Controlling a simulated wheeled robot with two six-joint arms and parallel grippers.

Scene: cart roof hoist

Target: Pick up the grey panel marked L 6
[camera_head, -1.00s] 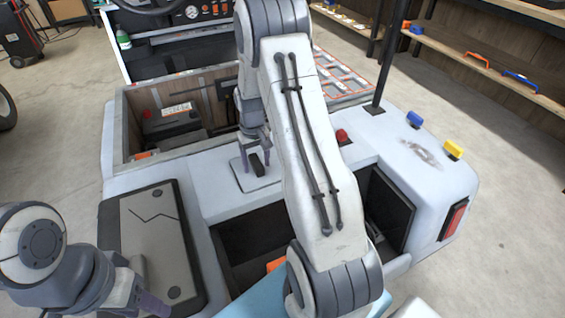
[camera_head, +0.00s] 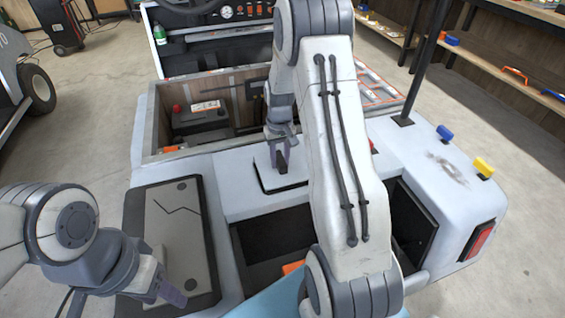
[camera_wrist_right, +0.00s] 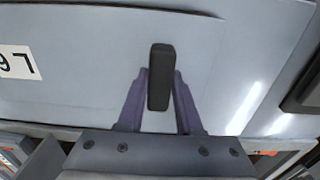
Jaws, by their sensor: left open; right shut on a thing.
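The grey panel (camera_wrist_right: 85,75) fills much of the right wrist view; its white label there reads upside down as L 6. Part of the panel (camera_head: 266,178) shows in the head view, on or just above the cart's pale top. A dark edge runs along its near side; I cannot tell whether it is raised. My right gripper (camera_head: 280,152) is shut on the panel's black upright handle (camera_wrist_right: 160,78), with a purple finger on each side. My left gripper (camera_head: 172,292) is open and empty, over the near left of the cart. My right arm hides part of the cart.
A grey plate with a crack mark (camera_head: 178,235) lies at the cart's left. An open bay with a battery (camera_head: 203,120) lies behind the panel. A dark open compartment (camera_head: 275,235) is in front. A black post (camera_head: 425,60) stands at the right, with shelves beyond.

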